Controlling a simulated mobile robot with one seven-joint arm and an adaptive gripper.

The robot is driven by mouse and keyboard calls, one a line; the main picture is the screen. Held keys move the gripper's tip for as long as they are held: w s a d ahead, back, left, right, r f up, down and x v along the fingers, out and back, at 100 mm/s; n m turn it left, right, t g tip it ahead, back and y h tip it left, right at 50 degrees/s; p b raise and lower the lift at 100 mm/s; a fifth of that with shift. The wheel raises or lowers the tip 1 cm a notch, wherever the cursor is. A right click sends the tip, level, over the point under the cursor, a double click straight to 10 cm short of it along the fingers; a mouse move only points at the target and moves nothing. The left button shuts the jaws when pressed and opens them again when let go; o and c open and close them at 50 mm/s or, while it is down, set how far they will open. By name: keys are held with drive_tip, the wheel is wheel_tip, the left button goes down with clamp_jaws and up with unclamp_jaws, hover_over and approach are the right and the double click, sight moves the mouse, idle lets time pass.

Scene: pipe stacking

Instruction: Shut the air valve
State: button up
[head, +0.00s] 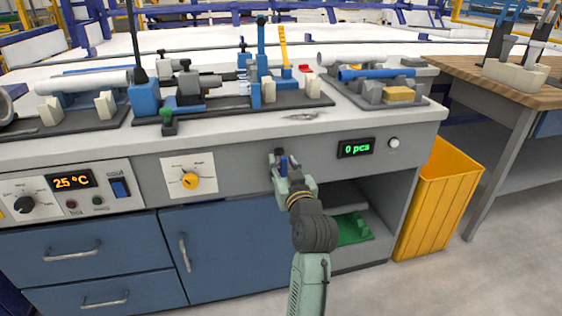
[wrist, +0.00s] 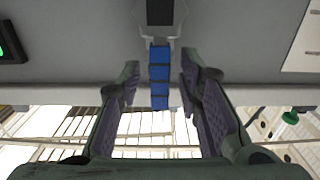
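A blue lever, which looks like the air valve's handle (wrist: 160,75), stands out from a dark and grey fitting (wrist: 160,14) on the bench's front panel. In the head view the blue handle (head: 284,165) is mostly hidden by my gripper. My gripper (head: 283,160) is at the panel, between the yellow knob and the counter display. In the wrist view my gripper (wrist: 160,76) is open, with one finger on each side of the blue handle. A narrow gap shows between the handle and each finger.
A yellow knob (head: 190,181) on a white plate is left of my gripper. A counter display (head: 356,148) and a white button (head: 394,143) are to the right. Pipe fixtures (head: 262,93) crowd the benchtop above. A yellow bin (head: 438,200) stands right of the bench.

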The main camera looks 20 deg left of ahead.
drive_tip(key=shift+c, duration=0.2)
clamp_jaws()
idle(0.7)
